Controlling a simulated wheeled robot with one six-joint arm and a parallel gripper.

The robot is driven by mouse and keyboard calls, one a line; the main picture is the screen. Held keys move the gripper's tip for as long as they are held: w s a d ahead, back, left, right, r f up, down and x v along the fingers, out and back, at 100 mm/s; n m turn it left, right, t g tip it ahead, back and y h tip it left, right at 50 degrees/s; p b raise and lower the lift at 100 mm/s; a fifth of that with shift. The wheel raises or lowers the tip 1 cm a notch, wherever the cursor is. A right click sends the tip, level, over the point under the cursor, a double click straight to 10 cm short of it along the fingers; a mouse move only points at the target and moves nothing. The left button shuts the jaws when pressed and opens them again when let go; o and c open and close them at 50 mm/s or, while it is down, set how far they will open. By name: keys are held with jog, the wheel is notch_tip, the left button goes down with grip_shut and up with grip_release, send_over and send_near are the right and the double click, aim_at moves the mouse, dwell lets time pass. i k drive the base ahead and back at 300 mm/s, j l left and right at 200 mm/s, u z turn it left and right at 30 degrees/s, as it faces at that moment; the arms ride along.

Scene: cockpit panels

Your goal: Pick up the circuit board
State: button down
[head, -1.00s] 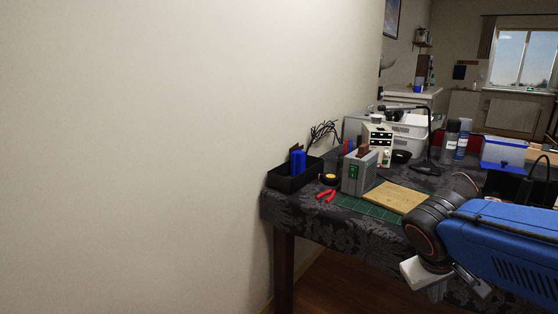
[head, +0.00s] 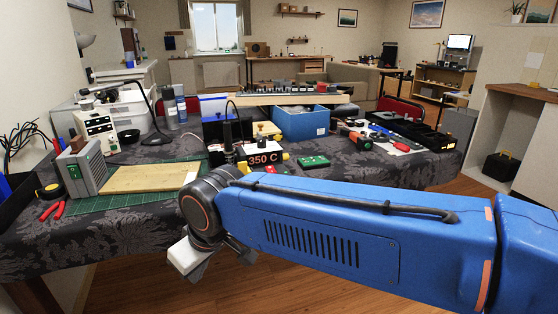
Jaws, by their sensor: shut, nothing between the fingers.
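A small green board with coloured parts (head: 314,162), which looks like the circuit board, lies flat on the dark patterned tablecloth, right of the red 350 C display. My gripper (head: 205,262) hangs low at the left end of my blue arm, in front of the table's near edge. It is well to the left of and nearer than the board, apart from it. It is shut and holds nothing; its fingertips are mostly hidden behind the wrist.
The 350 C station (head: 262,158) stands just left of the board. A wooden board (head: 150,178) lies on a green cutting mat (head: 95,203) at left. A blue bin (head: 300,124) stands behind; a drill (head: 353,137) lies right. Some cloth right of the board is bare.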

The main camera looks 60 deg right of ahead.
aim_at(309, 163)
jog(key=z, duration=1.75)
